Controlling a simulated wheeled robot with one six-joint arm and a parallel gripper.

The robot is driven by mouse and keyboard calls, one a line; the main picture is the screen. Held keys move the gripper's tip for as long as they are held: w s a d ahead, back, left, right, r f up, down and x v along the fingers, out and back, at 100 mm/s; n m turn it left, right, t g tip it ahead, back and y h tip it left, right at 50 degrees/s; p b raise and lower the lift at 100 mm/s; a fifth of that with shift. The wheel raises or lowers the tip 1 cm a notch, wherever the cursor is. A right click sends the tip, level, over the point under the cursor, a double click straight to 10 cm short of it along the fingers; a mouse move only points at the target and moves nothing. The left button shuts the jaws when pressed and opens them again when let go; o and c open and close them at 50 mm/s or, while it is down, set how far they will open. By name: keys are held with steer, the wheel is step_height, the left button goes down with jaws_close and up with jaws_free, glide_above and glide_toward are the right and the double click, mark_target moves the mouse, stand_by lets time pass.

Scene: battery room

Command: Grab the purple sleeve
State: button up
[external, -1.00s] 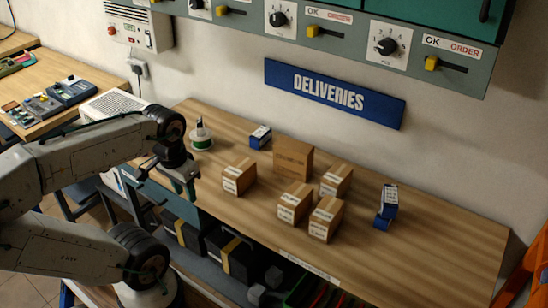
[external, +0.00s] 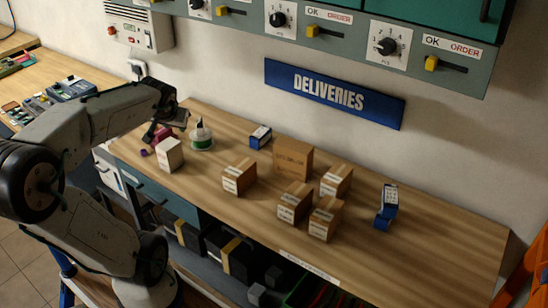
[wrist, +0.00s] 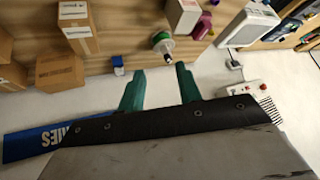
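A purple object (external: 163,134), seemingly the sleeve, stands at the left end of the deliveries bench, behind a white box (external: 169,155). A smaller purple piece (external: 144,152) shows left of the box; I cannot tell whether it is part of the same thing. In the wrist view the purple object (wrist: 201,28) is at the upper right, beside the white box (wrist: 182,16). My gripper (wrist: 158,70) has its two green fingers apart with nothing between them. In the external view the gripper (external: 168,124) is near the purple object, partly hiding it.
A green-and-white spool (external: 201,139) stands just right of the purple object. Several brown cartons (external: 239,177) and blue boxes (external: 260,137) are farther right on the bench (external: 420,240). The wall with the blue DELIVERIES sign (external: 335,95) is behind.

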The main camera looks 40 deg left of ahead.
steer(key=w+a+n+t+y, duration=0.2)
steer(key=w+a+t+y, duration=0.1)
steer(key=a, duration=1.3)
steer(key=t+y, duration=0.1)
steer(key=t, duration=0.3)
glide_above(142, 153)
steer(key=s+f+v, duration=0.1)
steer(key=v, duration=0.5)
step_height(142, 153, down, 25)
steer(key=x, duration=0.8)
steer(key=shift+w+d+f, duration=0.2)
steer(key=shift+w+f, duration=0.1)
steer(key=shift+f, duration=0.15)
steer(key=c, duration=0.7)
